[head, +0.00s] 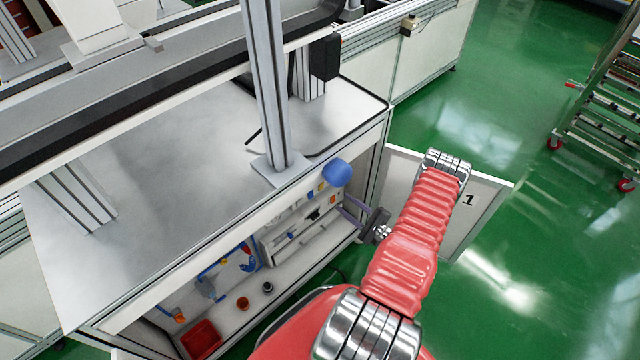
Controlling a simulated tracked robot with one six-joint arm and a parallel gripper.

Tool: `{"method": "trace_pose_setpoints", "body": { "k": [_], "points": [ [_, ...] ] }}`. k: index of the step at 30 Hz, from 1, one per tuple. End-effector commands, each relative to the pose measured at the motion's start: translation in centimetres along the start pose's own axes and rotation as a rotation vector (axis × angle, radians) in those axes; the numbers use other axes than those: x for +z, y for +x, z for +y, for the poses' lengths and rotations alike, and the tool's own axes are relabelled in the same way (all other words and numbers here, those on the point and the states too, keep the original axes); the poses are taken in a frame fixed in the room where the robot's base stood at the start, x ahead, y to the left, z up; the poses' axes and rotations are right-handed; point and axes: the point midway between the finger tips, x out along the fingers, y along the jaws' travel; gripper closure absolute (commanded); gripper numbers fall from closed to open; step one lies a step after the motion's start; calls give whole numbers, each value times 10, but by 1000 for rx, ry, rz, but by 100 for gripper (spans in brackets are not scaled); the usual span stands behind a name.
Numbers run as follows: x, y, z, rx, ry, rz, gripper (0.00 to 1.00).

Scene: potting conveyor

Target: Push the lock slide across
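My gripper (352,214) reaches left from the end of my red-sleeved arm, at the right end of an open cabinet under the conveyor bench. Its fingers point towards a white panel unit (286,250) inside, which carries small orange, blue and black parts. The lock slide is too small to pick out for sure among these parts. I cannot tell whether the fingers touch anything or how far apart they are.
A cabinet door (480,212) marked 1 stands open behind my arm. A red bin (201,339) and small cups (242,303) stand on the cabinet floor. A wheeled rack (603,120) stands far right.

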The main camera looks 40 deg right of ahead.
Motion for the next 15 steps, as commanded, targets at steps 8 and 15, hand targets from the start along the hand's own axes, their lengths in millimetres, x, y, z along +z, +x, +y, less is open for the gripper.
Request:
{"method": "trace_pose_setpoints", "body": {
  "k": [8,15],
  "points": [
    [-1,4,-1,-3,0,4,65],
    [-1,31,-2,-3,-2,4,65]
  ]
}}
